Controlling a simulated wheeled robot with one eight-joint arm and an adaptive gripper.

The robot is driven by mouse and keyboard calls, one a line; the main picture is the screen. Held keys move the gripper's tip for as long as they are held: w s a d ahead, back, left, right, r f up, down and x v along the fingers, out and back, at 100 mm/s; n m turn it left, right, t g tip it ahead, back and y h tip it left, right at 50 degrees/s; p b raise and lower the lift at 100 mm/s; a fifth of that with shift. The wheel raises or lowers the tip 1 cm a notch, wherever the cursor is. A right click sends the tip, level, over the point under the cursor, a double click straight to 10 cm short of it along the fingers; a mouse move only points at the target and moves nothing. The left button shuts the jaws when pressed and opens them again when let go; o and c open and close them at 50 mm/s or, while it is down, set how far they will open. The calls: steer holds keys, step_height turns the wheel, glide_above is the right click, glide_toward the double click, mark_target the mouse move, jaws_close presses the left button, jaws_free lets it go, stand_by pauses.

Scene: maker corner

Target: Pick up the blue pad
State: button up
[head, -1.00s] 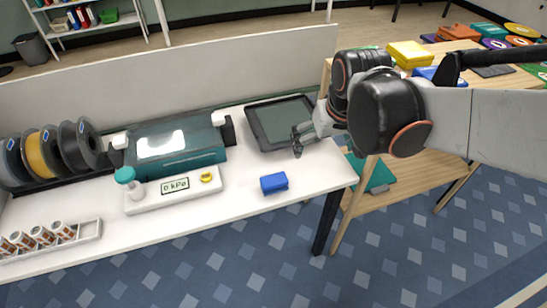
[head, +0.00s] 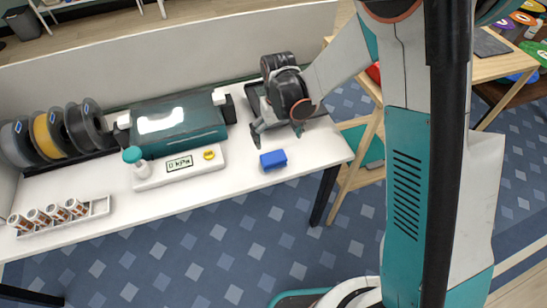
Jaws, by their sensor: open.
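The blue pad (head: 273,160) is a small blue block lying on the white table (head: 215,196), near its front edge toward the right end. My gripper (head: 277,138) is above the table, just behind and above the pad in the head view. Its fingers are spread apart and empty, pointing down toward the table. I cannot tell the exact height of the fingertips over the pad. The pad is fully visible.
A white device with a 0 kPa display (head: 180,163) stands left of the pad, with a teal machine (head: 172,128) behind it. A dark tray (head: 256,101) lies partly hidden behind my gripper. Filament spools (head: 52,133) and a rack of small cylinders (head: 97,208) are at the left.

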mark_target(274, 157)
step_height(274, 157, down, 7)
steer(key=shift+w+f+b, duration=0.1)
steer(key=shift+f+b, duration=0.05)
steer(key=shift+b, duration=0.8)
steer(key=f, duration=0.1)
steer(key=f+b, duration=0.1)
steer(key=f, duration=0.1)
steer(key=a+f+b, duration=0.1)
steer(key=shift+w+f, duration=0.25)
steer(key=shift+w, duration=0.1)
steer(key=shift+f, duration=0.35)
steer(key=shift+c, duration=0.6)
steer(key=c, duration=1)
